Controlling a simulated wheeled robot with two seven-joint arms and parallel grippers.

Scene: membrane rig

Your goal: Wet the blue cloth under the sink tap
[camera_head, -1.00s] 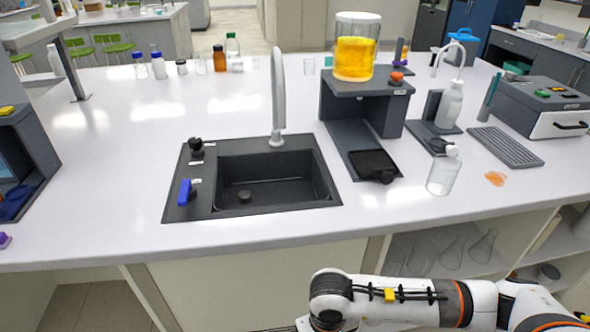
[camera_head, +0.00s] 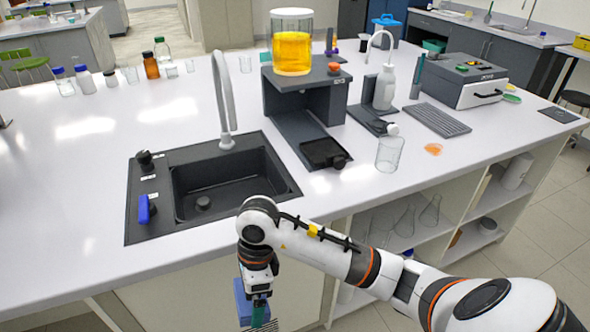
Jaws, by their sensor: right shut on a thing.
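My right gripper (camera_head: 259,311) hangs low in front of the counter, below the sink's front right corner, pointing down. It is shut on a blue thing (camera_head: 242,303) that looks like the folded blue cloth; the lower part of the grip is cut off by the picture's bottom edge. The black sink (camera_head: 205,204) is set into the white counter. Its tall grey tap (camera_head: 226,100) curves up at the back of the basin. A blue lever (camera_head: 146,209) and a black knob (camera_head: 146,161) stand on the sink's left side. No water shows. My left gripper is out of view.
Right of the sink stands a dark rig (camera_head: 303,100) with a yellow-filled vessel (camera_head: 292,48). A clear beaker (camera_head: 389,154), a white wash bottle (camera_head: 384,90) and an orange spill (camera_head: 433,149) lie further right. The counter (camera_head: 65,170) left of the sink is clear.

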